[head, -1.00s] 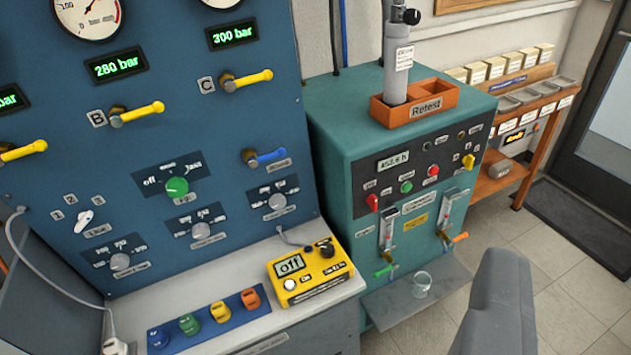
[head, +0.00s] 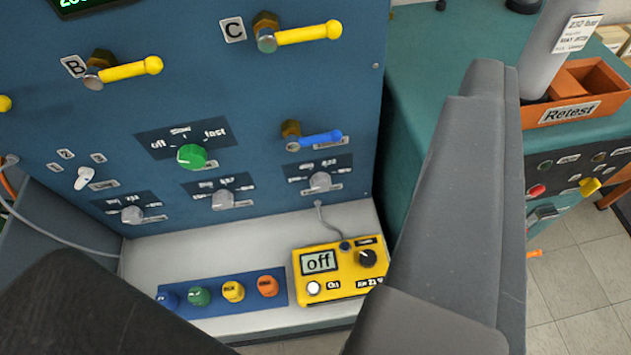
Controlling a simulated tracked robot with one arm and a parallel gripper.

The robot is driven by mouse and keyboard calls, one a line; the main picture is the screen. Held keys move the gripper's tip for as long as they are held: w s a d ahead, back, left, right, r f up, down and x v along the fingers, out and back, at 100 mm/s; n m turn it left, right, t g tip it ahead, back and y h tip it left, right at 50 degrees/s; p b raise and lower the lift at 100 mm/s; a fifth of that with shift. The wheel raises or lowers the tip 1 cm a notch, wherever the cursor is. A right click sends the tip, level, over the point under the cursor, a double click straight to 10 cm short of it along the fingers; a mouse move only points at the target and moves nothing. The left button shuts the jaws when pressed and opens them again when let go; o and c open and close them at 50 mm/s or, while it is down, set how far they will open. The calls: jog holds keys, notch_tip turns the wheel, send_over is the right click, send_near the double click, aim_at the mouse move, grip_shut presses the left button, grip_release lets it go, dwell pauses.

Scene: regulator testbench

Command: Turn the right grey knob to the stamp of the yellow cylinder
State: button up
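The right grey knob (head: 320,181) is on the blue panel, below the blue lever and right of two similar grey knobs. Small labels surround it, too blurred to read; its pointer direction cannot be told. Nothing touches it. No yellow cylinder can be made out. A grey cylinder (head: 560,45), cut off at the top, stands in the orange "Retest" box (head: 590,108) with a white tag whose text is not surely readable. Large grey and dark parts of my own body cover the right middle and lower left.
Yellow levers B (head: 125,72) and C (head: 300,36) and a blue lever (head: 315,140) stick out from the panel. A green knob (head: 191,156) is left of the blue lever. On the ledge are a yellow meter reading "off" (head: 335,270) and a strip of coloured caps (head: 216,305).

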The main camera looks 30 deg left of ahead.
jog(key=shift+o, duration=1.2)
jog(key=o, duration=0.3)
jog(key=w+a+f+n+b, duration=0.1)
jog(key=w+a+f, duration=0.2)
jog(key=f, duration=0.2)
jog(key=w+a+f+n+b, duration=0.1)
jog(key=w+a+f, duration=0.2)
jog(key=f, duration=0.3)
jog(key=shift+w+f+n+b, duration=0.15)
jog(key=shift+f+n+b, duration=0.15)
jog(key=shift+n+b, duration=0.1)
jog(key=n+y+b, duration=0.4)
jog(key=n+b, duration=0.3)
jog(key=n, duration=0.5)
send_near(321, 187)
jog(key=b+x, duration=0.1)
jog(key=x, duration=0.8)
jog(key=shift+w+r, duration=0.1)
